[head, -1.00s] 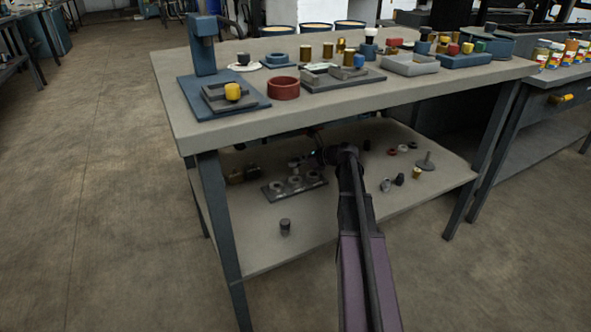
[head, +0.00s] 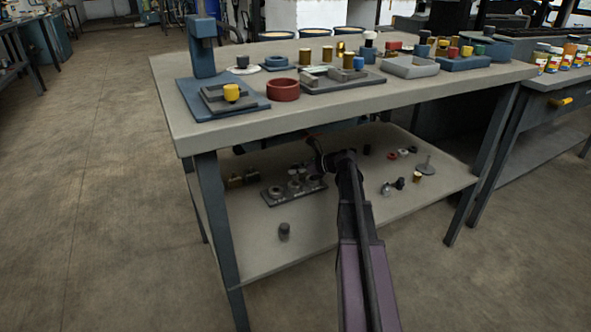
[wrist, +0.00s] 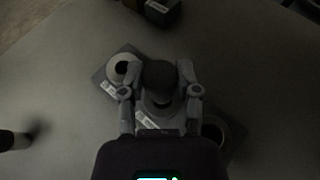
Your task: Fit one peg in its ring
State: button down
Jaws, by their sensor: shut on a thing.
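A dark plate (head: 274,201) with several pale rings lies on the lower shelf of the bench. In the wrist view, its left ring (wrist: 113,70) shows a dark open hole, and another ring (wrist: 234,131) shows at the lower right. My gripper (wrist: 160,82) is shut on a dark, round-topped peg (wrist: 160,76). The peg is over the plate's middle ring (wrist: 153,112) and covers part of it. I cannot tell whether the peg's lower end is inside the ring. In the head view, my wrist hides the fingers and the held peg.
A grey peg (head: 284,232) stands on the shelf in front of the plate. Small parts, a brass peg (head: 417,177) and a grey disc with a stem (head: 427,168) are to the right. The bench top (head: 200,137) is overhead; a table leg (head: 216,225) stands left.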

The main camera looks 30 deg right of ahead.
aim_at(296, 181)
jog(key=shift+f+b, duration=0.35)
jog(key=shift+f, duration=0.15)
jog(key=shift+f+b, duration=1.35)
dwell(2.2)
dwell(0.7)
jog(key=shift+c, duration=1.2)
grip_release()
